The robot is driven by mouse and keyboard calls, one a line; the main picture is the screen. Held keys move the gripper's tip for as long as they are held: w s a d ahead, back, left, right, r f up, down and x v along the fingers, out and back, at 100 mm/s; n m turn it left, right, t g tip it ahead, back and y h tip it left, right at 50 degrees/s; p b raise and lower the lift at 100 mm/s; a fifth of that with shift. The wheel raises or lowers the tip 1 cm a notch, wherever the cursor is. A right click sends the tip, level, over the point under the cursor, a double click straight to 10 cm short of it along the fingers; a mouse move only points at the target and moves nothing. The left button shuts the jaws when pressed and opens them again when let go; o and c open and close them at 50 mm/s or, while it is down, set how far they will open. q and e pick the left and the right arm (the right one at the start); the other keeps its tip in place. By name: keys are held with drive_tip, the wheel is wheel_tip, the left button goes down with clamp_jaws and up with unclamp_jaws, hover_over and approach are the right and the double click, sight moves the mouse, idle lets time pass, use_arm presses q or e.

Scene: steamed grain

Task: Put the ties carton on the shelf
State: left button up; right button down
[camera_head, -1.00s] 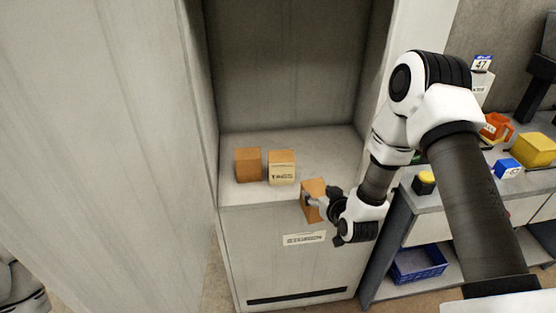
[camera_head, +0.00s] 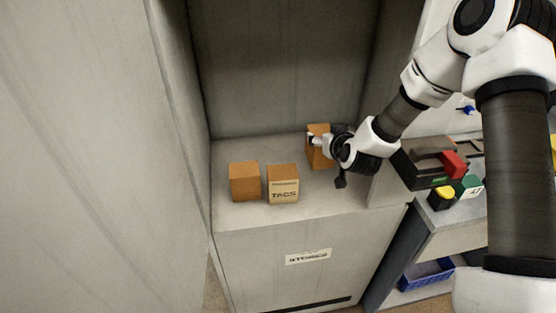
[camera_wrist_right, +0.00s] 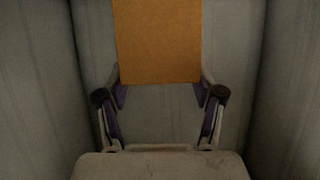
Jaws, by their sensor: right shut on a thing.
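My right gripper (camera_head: 318,141) is shut on an orange-brown carton (camera_head: 320,154) at the right side of the shelf (camera_head: 235,215) in the head view. The carton is over the shelf surface, and I cannot tell whether it touches it. In the right wrist view the carton (camera_wrist_right: 158,40) sits between the fingers (camera_wrist_right: 160,97) with a plain face showing; no label is readable. My left gripper is not in view.
A plain orange carton (camera_head: 244,181) and a carton labelled TAGS (camera_head: 283,184) stand on the shelf to the left. Cabinet walls close in the sides and back. A bench with a dark toolbox (camera_head: 420,165) and a blue crate (camera_head: 428,274) lies to the right.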

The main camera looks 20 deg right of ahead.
sight(323, 166)
wheel_tip(323, 166, down, 10)
drive_tip(key=shift+s+r+p, duration=0.1)
drive_tip(key=shift+r+p, duration=0.1)
drive_tip(key=shift+p, duration=0.45)
drive_tip(key=shift+s, duration=0.1)
drive_tip(key=shift+c, duration=0.7)
unclamp_jaws()
drive_tip(key=shift+f, duration=0.15)
drive_tip(key=shift+a, duration=0.1)
